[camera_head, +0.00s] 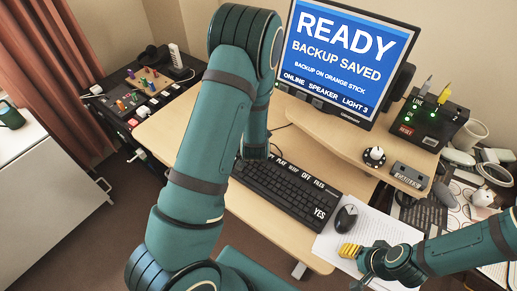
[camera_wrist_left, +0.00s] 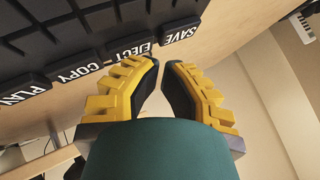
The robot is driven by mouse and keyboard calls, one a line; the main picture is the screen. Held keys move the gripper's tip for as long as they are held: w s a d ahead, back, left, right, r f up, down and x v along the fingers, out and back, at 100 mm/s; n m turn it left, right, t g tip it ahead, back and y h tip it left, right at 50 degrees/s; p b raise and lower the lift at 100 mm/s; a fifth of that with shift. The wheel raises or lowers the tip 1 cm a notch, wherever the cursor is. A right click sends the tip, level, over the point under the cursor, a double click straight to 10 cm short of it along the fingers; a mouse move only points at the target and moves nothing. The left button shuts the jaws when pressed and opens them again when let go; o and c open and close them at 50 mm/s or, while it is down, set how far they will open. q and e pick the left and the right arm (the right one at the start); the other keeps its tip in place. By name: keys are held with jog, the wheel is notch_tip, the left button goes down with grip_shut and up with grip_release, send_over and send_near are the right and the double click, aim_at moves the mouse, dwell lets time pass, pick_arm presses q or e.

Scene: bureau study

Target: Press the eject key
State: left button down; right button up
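The eject key, labelled EJECT (camera_wrist_left: 128,48), is on the edge row of the black keyboard in the left wrist view, between COPY (camera_wrist_left: 80,72) and SAVE (camera_wrist_left: 180,33). My left gripper (camera_wrist_left: 163,66) has yellow ridged fingers with tips close together, apparently shut and empty. Its tips appear just beside the EJECT and SAVE labels; contact is unclear. In the head view, the keyboard (camera_head: 290,192) lies on the desk, and my left arm hides its left end, the eject key and the left gripper. My right gripper (camera_head: 348,250) is over white paper near the mouse; its opening is unclear.
The monitor (camera_head: 345,55) reads READY, BACKUP SAVED, BACKUP ON ORANGE STICK. A mouse (camera_head: 346,217) sits right of the keyboard. A black box (camera_head: 425,125) with a RESET button and plugged-in sticks stands at right. A knob (camera_head: 374,155) is on the raised shelf.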

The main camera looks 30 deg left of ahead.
pick_arm(q)
jog(key=shift+f+b, duration=0.4)
jog(key=shift+f, duration=0.1)
dwell(0.8)
jog(key=shift+r, duration=0.15)
jog(key=shift+r+p, duration=0.75)
jog(key=shift+r+p, duration=2.05)
jog(key=shift+r, duration=0.55)
jog(key=shift+f, duration=0.1)
